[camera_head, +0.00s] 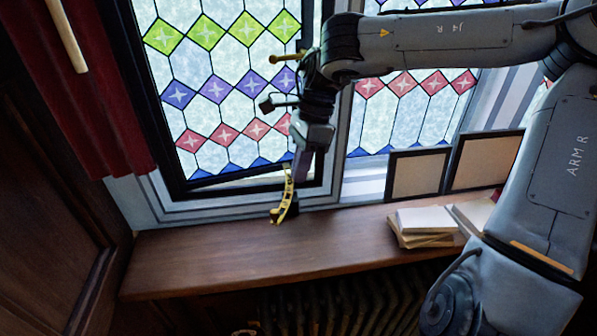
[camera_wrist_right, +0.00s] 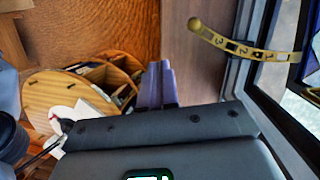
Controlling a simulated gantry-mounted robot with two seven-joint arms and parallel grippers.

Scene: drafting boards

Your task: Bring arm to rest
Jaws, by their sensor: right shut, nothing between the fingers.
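My right arm (camera_head: 455,35) comes in from the right across the window. My right gripper (camera_head: 302,172) hangs fingers-down in front of the window frame, just above the sill. Its two fingers are together and empty; they also show pressed together in the right wrist view (camera_wrist_right: 158,85). A curved yellow bar with dark marks (camera_head: 285,198) is beside the fingertips at the window's lower edge. In the right wrist view the bar (camera_wrist_right: 240,48) lies to the right, apart from the fingers. My left gripper is not in view.
The stained-glass casement (camera_head: 215,85) has a dark frame. The wooden sill (camera_head: 240,255) is mostly clear. Stacked books or pads (camera_head: 425,222) and framed panels (camera_head: 417,173) stand at the right. A red curtain (camera_head: 85,100) hangs left. A radiator (camera_head: 340,305) is below.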

